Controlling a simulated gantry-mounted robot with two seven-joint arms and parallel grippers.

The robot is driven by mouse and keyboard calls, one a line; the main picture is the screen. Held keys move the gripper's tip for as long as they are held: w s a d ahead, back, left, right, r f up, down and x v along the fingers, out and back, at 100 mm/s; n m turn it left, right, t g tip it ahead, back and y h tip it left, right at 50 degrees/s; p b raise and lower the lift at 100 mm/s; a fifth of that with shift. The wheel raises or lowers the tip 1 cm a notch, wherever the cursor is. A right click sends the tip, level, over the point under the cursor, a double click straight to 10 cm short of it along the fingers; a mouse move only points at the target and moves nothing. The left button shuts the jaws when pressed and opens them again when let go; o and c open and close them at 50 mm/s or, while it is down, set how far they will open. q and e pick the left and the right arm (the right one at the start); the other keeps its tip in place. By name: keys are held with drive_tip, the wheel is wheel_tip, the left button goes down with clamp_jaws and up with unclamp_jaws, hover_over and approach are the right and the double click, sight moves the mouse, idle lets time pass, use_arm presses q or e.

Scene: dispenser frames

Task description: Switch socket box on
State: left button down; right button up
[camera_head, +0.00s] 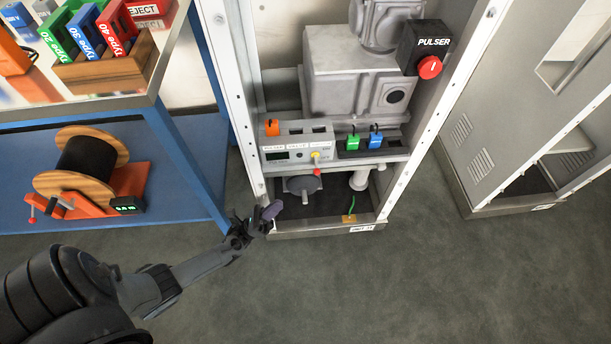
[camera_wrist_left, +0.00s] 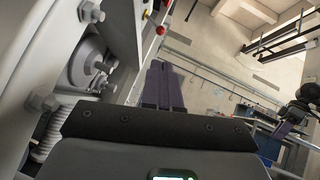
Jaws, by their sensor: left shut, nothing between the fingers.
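A grey box with a display and labels (camera_head: 290,151) sits on a shelf inside the open metal frame. An orange plug stands on its top left, and yellow and red knobs are at its lower right. I cannot tell for sure that this is the socket box, or its switch state. Beside it a dark strip holds a green plug (camera_head: 352,142) and a blue plug (camera_head: 375,139). My left gripper (camera_head: 272,210) is shut and empty, low at the frame's left post, below the box. Its purple fingers (camera_wrist_left: 162,85) show together in the left wrist view. My right gripper (camera_wrist_left: 283,129) seems to show there, small.
A red PULSER button (camera_head: 430,67) is on the frame's upper right. A blue-legged bench (camera_head: 185,150) stands left, with a cable reel (camera_head: 85,165) on its lower shelf. A grey cabinet (camera_head: 480,130) is at right. The floor in front is clear.

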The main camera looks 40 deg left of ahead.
use_arm(q)
drive_tip(key=shift+r, duration=0.1)
drive_tip(key=shift+d, duration=0.1)
approach(316, 165)
drive_tip(key=w+d+r, duration=0.2)
drive_tip(key=shift+w+d+r+b, duration=0.5)
drive_tip(key=shift+b, duration=0.1)
idle(0.3)
idle(0.4)
